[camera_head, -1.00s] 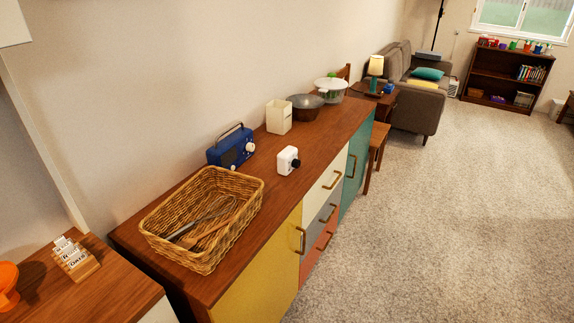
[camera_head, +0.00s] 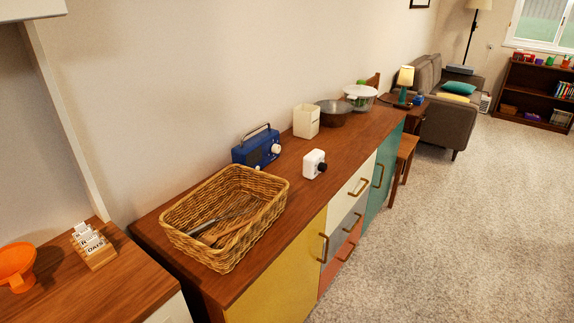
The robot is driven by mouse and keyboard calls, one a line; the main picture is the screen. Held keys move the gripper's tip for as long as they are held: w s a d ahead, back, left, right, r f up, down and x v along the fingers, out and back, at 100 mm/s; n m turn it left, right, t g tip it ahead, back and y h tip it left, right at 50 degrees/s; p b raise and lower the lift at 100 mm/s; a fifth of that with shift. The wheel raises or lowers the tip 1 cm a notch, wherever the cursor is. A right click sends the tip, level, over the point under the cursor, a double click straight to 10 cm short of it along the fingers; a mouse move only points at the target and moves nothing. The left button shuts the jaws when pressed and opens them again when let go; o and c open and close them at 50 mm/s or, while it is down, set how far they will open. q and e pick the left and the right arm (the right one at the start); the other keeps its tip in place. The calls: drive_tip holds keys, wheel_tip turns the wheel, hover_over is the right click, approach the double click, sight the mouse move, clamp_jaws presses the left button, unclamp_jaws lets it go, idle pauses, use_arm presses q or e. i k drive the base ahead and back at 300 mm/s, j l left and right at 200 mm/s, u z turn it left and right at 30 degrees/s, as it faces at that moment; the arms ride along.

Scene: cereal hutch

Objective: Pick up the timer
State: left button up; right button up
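The timer appears to be the small white block with a black knob (camera_head: 314,163), standing upright on the wooden sideboard top (camera_head: 346,156) near its front edge. It is between the wicker basket and the far end, in front of the blue radio. Neither of my grippers shows in the head view, so nothing of mine touches it.
A wicker basket (camera_head: 226,217) with utensils stands left of it. A blue radio (camera_head: 257,147), a cream canister (camera_head: 306,121), a dark pot (camera_head: 333,113) and a lidded clear pot (camera_head: 360,97) line the back. Carpet (camera_head: 450,230) in front is clear.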

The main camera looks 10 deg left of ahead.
sight(311, 161)
drive_tip(key=i+l+u, duration=0.2)
drive_tip(key=u, duration=0.15)
drive_tip(key=i+l+u, duration=0.15)
drive_tip(key=u, duration=0.2)
drive_tip(key=i+l+u, duration=0.1)
drive_tip(key=l+u, duration=0.25)
